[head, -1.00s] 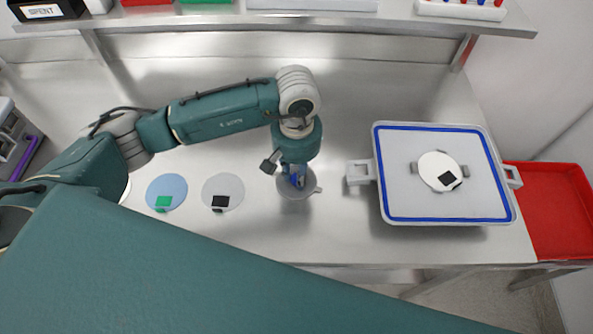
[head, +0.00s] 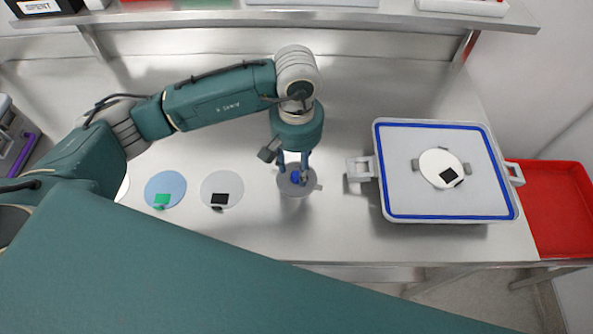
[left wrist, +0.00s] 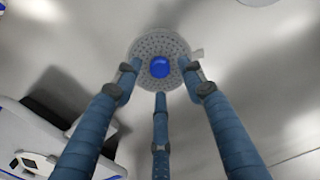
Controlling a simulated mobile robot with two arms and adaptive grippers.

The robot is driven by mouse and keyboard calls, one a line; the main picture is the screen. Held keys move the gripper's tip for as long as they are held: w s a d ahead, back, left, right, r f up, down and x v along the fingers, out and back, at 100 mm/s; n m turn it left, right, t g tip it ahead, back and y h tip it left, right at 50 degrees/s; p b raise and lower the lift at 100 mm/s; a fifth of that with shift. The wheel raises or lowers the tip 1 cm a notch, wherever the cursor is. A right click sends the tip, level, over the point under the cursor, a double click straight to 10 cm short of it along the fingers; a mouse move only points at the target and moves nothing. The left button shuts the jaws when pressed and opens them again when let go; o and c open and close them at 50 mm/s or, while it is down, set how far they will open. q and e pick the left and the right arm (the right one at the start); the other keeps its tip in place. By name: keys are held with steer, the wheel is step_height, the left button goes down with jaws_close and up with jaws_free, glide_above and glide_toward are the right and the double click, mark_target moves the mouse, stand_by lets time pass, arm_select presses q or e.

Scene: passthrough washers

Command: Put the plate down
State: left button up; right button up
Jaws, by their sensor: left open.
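The plate (head: 294,190) is a grey perforated disc with a small side tab and a blue knob (head: 295,177) in its middle. It lies flat on the steel worktop. My left gripper (head: 294,168) is right above it, pointing down, with its fingers spread apart. In the left wrist view the plate (left wrist: 146,46) shows past the fingertips, with the blue knob (left wrist: 160,67) between the open fingers and nothing closed on it. Part of the plate is hidden by the fingers. My right gripper is out of view.
A blue disc (head: 166,186) and a grey disc (head: 221,186) lie left of the plate. A lidded grey container with a blue seal (head: 405,170) stands on the right, a white disc (head: 436,165) on it. A red tray (head: 552,215) is beyond. A shelf (head: 270,20) runs along the back.

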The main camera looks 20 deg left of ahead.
mark_target(297, 174)
arm_select(q)
step_height(297, 174, up, 9)
steer(key=b, duration=0.2)
steer(key=shift+r+b, duration=0.15)
steer(key=shift+b, duration=0.15)
